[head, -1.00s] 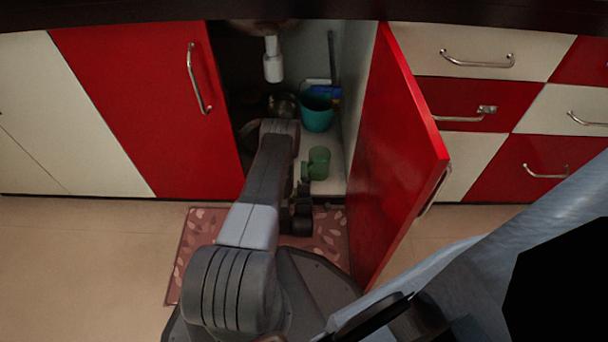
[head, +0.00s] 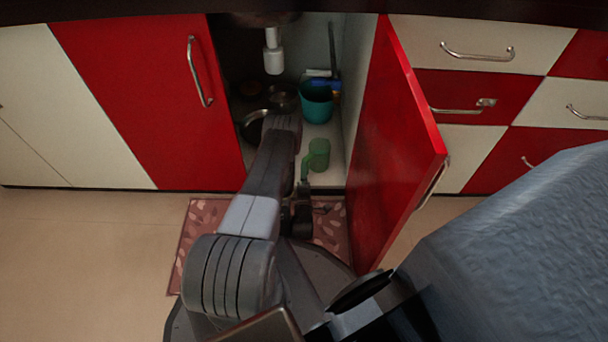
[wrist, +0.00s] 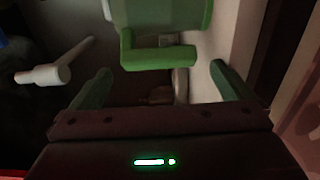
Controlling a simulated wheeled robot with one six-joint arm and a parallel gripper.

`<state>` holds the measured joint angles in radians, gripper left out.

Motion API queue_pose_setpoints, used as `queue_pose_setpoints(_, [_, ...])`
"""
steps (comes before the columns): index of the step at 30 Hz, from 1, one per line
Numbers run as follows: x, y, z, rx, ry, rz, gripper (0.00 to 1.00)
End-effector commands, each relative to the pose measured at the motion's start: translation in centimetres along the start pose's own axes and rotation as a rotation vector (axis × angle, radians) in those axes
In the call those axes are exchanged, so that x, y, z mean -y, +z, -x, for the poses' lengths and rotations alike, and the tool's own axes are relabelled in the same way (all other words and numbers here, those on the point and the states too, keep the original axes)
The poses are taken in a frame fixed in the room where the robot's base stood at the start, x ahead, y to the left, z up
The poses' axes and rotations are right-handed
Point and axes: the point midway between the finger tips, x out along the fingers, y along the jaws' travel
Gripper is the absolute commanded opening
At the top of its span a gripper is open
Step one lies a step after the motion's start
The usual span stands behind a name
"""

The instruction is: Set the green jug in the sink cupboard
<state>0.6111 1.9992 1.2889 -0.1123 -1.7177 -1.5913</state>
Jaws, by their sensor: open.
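The green jug (head: 319,154) stands upright on the cupboard floor, just inside the front edge of the open sink cupboard (head: 336,178). Its handle faces me. In the wrist view the jug (wrist: 165,15) is at the top, partly cut off by the frame. My gripper (wrist: 160,80) is open, with a finger to the left and a finger to the right. The handle lies ahead of the gap between them, and nothing is held. In the head view my arm partly hides the gripper, which is low in front of the jug.
A teal bucket (head: 317,104) and metal pots (head: 284,97) stand deeper in the cupboard, under a white drain pipe (head: 273,55). The open red door (head: 393,150) bounds the right side. A patterned mat (head: 205,230) lies in front. A large blue-grey surface (head: 520,250) fills the lower right.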

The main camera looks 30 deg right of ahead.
Motion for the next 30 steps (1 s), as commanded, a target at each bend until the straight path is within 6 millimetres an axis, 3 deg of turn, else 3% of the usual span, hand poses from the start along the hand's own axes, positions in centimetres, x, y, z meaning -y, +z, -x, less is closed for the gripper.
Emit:
queue_pose_setpoints(16, [-0.1,0.0,2.1,0.000,0.003,0.000,1.00])
queue_pose_setpoints(30, [-0.1,0.0,2.2,0.000,0.003,0.000,1.00])
